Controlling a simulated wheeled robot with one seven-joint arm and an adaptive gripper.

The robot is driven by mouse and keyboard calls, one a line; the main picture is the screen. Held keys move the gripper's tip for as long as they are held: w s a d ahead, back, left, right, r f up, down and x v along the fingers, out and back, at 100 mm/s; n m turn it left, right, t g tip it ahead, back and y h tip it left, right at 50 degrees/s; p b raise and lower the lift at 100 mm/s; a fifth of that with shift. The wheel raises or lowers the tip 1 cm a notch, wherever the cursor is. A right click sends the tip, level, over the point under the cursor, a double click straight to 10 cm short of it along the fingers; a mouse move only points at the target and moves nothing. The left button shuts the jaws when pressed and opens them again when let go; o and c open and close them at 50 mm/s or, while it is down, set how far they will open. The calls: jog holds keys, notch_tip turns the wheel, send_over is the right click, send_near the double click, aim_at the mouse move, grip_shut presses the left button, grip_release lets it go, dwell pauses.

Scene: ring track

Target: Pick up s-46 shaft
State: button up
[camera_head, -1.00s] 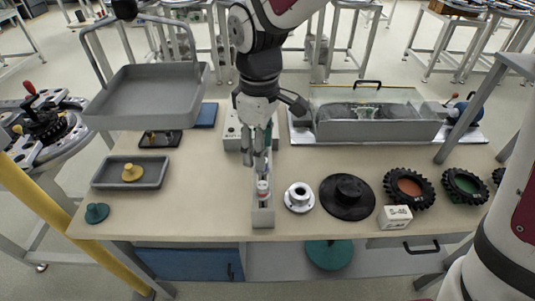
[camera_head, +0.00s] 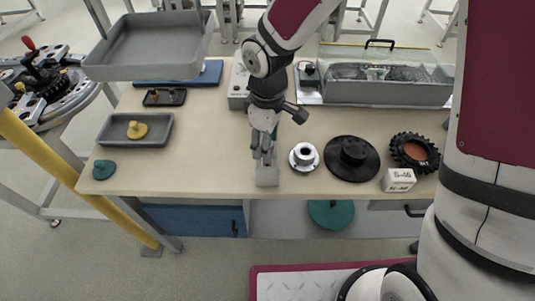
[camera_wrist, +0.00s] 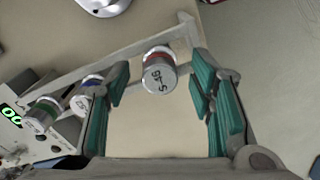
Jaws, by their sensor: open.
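The S-46 shaft (camera_wrist: 158,75) is a short metal cylinder with a red band and "S-46" on its end face. In the wrist view it sits in a grey rack (camera_wrist: 120,48), between and beyond my fingers. My gripper (camera_wrist: 160,100) has green-padded fingers spread apart on either side of the shaft, with a gap visible on both sides. In the head view my gripper (camera_head: 263,155) points down over the rack (camera_head: 267,178) near the table's front edge, and the arm hides the shaft there.
Blue-banded (camera_wrist: 86,88) and green-banded (camera_wrist: 42,114) shafts stand farther along the rack. A white flanged part (camera_head: 304,157), a black disc (camera_head: 352,160) and a white labelled block (camera_head: 398,180) lie right of the rack. A grey tray (camera_head: 157,138) lies left; table between is clear.

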jog(key=shift+f, duration=0.6)
grip_shut()
jog(key=shift+r, duration=0.1)
